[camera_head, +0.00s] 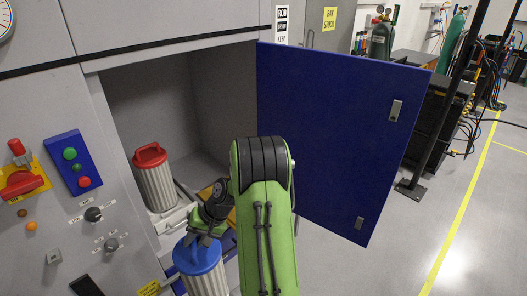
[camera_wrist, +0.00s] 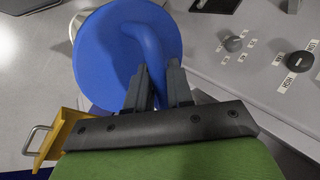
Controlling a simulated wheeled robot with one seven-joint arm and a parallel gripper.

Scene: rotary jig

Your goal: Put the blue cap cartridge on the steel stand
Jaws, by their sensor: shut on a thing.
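The blue cap cartridge (camera_head: 200,258) has a ribbed white body and a blue lid with a raised handle. It is low in the head view, in front of the cabinet opening, and its lower end is cut off by the frame. My gripper (camera_head: 207,238) is above it, shut on the handle of its lid. In the wrist view the round blue lid (camera_wrist: 95,50) fills the upper left, and my gripper (camera_wrist: 160,82) has its dark fingers at the handle. I cannot make out the steel stand in either view.
A red cap cartridge (camera_head: 156,185) stands inside the open cabinet on a pale fixture. The blue door (camera_head: 335,130) is swung open to the right of my arm. A control panel with knobs (camera_head: 93,214) is at the left. A yellow part with a metal handle (camera_wrist: 62,135) is beside the lid.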

